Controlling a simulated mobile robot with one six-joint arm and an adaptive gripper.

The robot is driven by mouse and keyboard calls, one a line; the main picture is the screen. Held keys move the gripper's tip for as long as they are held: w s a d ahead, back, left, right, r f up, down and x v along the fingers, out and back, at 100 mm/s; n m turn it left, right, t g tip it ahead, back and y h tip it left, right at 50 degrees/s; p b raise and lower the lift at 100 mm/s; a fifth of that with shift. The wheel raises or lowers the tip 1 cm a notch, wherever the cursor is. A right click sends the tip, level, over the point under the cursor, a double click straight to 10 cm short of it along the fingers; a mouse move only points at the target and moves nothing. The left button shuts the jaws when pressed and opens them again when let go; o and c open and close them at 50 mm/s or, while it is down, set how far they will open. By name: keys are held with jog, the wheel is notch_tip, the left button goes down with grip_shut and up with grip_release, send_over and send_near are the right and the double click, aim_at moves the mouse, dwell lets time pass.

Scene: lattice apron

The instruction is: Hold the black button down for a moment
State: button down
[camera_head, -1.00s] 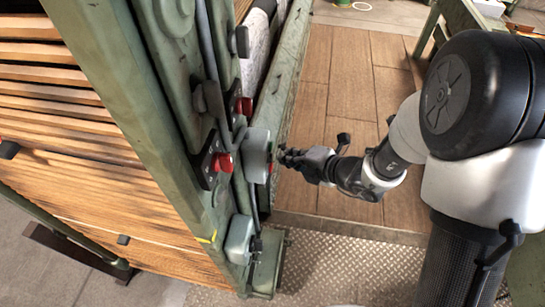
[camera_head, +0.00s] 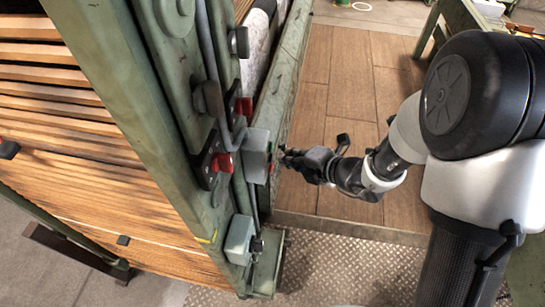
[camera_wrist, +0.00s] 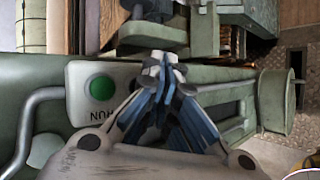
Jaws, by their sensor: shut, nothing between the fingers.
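My gripper (camera_wrist: 163,74) is shut and empty, its fingertips together in front of a grey control box (camera_wrist: 76,75). In the head view, my gripper (camera_head: 282,157) is at the right-hand face of that box (camera_head: 256,153). A green button (camera_wrist: 101,89) with an upside-down RUN label sits left of the fingertips in the wrist view. I cannot make out a black button; the fingers hide part of the box's face. A gap or contact between fingertips and box cannot be told.
Red knobs (camera_head: 223,162) on dark plates stand out from the green machine frame (camera_head: 120,100). A grey conduit (camera_wrist: 22,130) bends into the box. A lower grey-green box (camera_head: 239,239) is below. The wooden platform (camera_head: 340,90) to the right is open floor.

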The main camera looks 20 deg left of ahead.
jog(key=shift+a, duration=0.15)
jog(key=shift+s+a, duration=0.1)
jog(key=shift+a, duration=0.2)
jog(key=shift+s+a, duration=0.1)
jog(key=shift+a, duration=0.4)
dwell(2.9)
dwell(0.4)
jog(key=shift+w+d+p, duration=0.2)
jog(key=shift+d+p, duration=0.1)
jog(key=shift+d, duration=0.65)
jog(key=d, duration=0.2)
jog(key=w+d+p, duration=0.1)
jog(key=d, duration=0.2)
jog(key=shift+w, duration=0.1)
jog(key=shift+a, duration=0.1)
